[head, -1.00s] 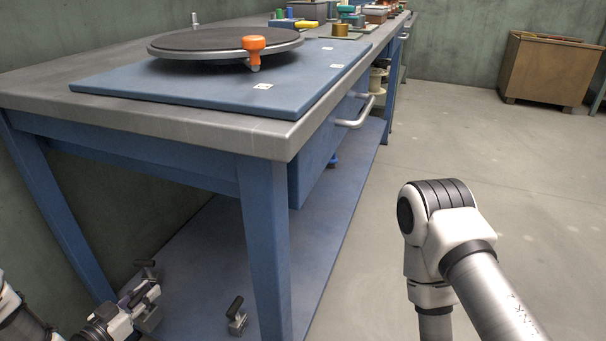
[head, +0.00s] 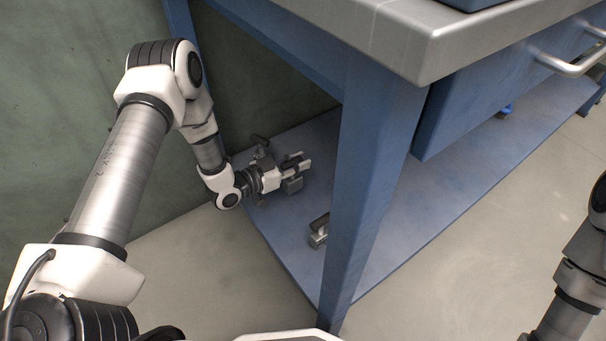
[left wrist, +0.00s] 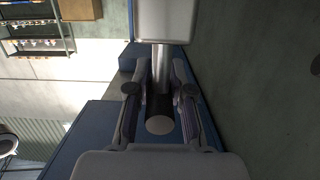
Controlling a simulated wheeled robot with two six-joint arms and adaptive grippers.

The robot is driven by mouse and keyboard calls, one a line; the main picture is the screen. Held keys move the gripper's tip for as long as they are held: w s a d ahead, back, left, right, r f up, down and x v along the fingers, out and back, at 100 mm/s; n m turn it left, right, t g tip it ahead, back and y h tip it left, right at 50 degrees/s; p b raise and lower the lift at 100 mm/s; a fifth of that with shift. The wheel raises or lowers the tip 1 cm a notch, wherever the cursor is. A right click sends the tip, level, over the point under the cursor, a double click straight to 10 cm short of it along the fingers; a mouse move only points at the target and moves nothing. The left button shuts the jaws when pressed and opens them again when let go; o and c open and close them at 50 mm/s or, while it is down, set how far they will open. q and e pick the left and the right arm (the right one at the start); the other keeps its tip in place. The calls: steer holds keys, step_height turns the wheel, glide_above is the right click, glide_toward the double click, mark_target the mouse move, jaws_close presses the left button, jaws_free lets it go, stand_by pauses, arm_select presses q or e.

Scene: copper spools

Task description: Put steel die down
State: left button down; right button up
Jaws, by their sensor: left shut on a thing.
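My left gripper (head: 296,162) is low over the blue lower shelf (head: 400,228), inside the bench's near leg. It is shut on the steel die (head: 292,186), whose grey block shows just below the fingers. In the left wrist view the die (left wrist: 165,22) has a pale metal block, a shiny shaft and a dark grip between the fingers (left wrist: 160,90). I cannot tell whether its block touches the shelf. Two similar black-handled dies are on the shelf, one (head: 262,150) behind my gripper and one (head: 319,232) nearer the leg. My right gripper is out of view.
The blue bench leg (head: 365,180) stands just right of my left gripper. The grey bench top (head: 440,40) and a blue drawer unit (head: 480,105) overhang the shelf. A green wall (head: 60,120) is at left.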

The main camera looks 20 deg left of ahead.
mark_target(291, 184)
arm_select(q)
step_height(291, 184, down, 4)
steer(key=shift+r+b, duration=0.1)
steer(key=shift+b, duration=0.95)
steer(key=shift+r, duration=0.15)
steer(key=shift+f, duration=0.2)
steer(key=c, duration=1)
jaws_free()
steer(key=shift+c, duration=0.2)
